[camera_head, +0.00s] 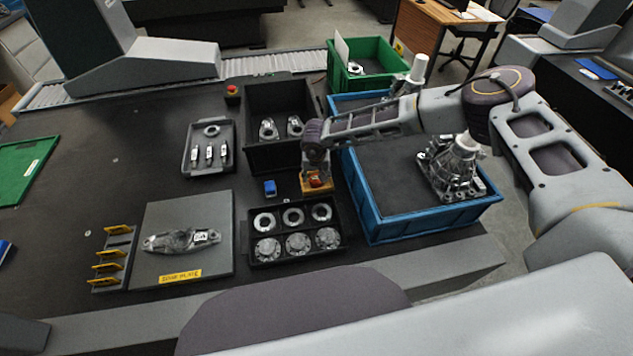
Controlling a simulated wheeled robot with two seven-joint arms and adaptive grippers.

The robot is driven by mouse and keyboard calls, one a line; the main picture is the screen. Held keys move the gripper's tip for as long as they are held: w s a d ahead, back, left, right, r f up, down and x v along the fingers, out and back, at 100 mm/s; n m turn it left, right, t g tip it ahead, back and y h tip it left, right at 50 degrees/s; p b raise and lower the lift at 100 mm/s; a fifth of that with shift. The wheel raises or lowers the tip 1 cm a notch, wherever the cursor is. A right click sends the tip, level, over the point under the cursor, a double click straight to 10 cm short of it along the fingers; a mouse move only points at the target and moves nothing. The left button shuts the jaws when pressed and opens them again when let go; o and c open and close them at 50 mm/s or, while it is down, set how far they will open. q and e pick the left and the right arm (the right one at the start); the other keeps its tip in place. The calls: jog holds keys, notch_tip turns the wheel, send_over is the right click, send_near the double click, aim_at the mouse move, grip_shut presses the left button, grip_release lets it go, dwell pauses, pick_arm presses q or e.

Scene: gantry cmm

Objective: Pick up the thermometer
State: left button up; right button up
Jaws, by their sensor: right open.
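No thing is clearly readable as a thermometer at this size. A small red and orange item (316,181) sits at a small yellow-orange holder (318,188) on the dark table; it may be the thermometer, but I cannot tell for sure. My right gripper (317,176) points down right over this item, with its fingers open. It partly hides the item, and I cannot tell if the fingers touch it. A small blue device (270,188) lies just left of the holder. My left gripper is not in view.
A black tray with rings (340,240) stands just in front of the holder. A black bin (262,100) is behind, and a blue crate (432,220) with a metal casting (455,168) is on the right. A grey plate (215,245) bears a metal part.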

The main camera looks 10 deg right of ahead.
aim_at(317, 179)
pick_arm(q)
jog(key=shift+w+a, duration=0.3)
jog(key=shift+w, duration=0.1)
pick_arm(e)
jog(key=shift+f, duration=0.1)
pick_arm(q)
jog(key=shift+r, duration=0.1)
pick_arm(e)
jog(key=shift+f, duration=0.15)
jog(key=shift+d+f, duration=0.1)
jog(key=shift+f, duration=0.1)
jog(key=shift+x, duration=1.2)
jog(key=shift+f, duration=0.4)
jog(key=shift+w+d+f, duration=0.1)
jog(key=shift+w+f, duration=0.1)
jog(key=shift+f, duration=0.45)
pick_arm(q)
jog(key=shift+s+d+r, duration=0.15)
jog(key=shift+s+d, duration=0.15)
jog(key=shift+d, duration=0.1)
